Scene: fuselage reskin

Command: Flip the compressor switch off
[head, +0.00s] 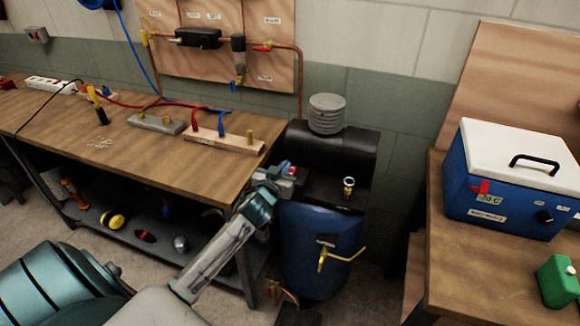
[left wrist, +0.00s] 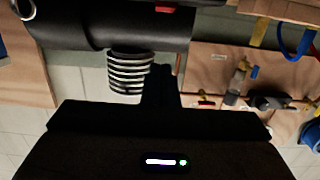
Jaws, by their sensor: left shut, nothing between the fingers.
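The compressor (head: 318,255) has a blue tank, a black body on top and a grey ribbed cylinder (head: 326,113). A small red part (head: 285,167), perhaps the switch, shows at the left of the black body, beside my gripper. In the left wrist view a red part (left wrist: 165,9) lies on the edge of the black body (left wrist: 110,28); I cannot tell its position. My left gripper (head: 293,174) is shut and empty at the compressor's left side. Its dark shut fingers (left wrist: 160,85) show in the wrist view, apart from the red part. My right gripper is not in view.
A wooden workbench (head: 60,128) with hoses and fittings stands left of the compressor. At right, a blue cooler (head: 470,215) and a green can (head: 557,282) stand on another table. A pipe panel hangs behind.

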